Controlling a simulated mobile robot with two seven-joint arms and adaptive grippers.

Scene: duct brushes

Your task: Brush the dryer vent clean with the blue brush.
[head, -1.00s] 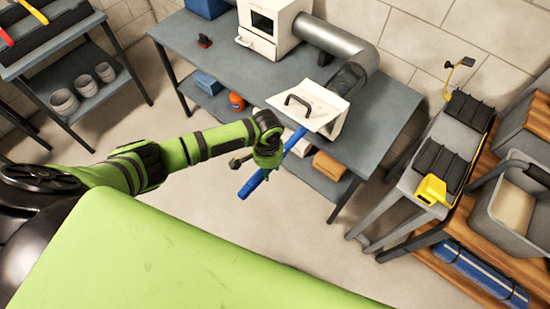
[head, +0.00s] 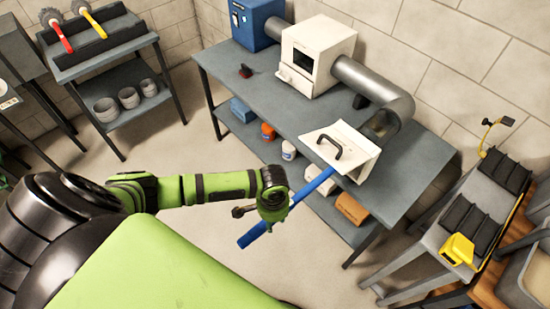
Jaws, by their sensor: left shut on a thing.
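The blue brush (head: 317,185) is a long blue rod, tilted, in the grasp of my left gripper (head: 275,208), which is shut on it. Its rear end sticks out below the gripper. Its far end meets the lower edge of the white vent hood (head: 360,158), which has a black handle on its flap. The bristles are hidden, so I cannot tell how deep the brush reaches. The hood sits at the end of a grey metal duct (head: 365,80) that comes from a white dryer-like box (head: 325,45) on the workbench (head: 245,72). My right gripper is out of view.
The bench's lower shelf holds bottles and boxes, including an orange box (head: 352,208). A rack (head: 85,68) with a red and a yellow brush stands back left. At right, a grey stand (head: 445,205) holds black cradles and a yellow tool (head: 457,250). The floor before the bench is clear.

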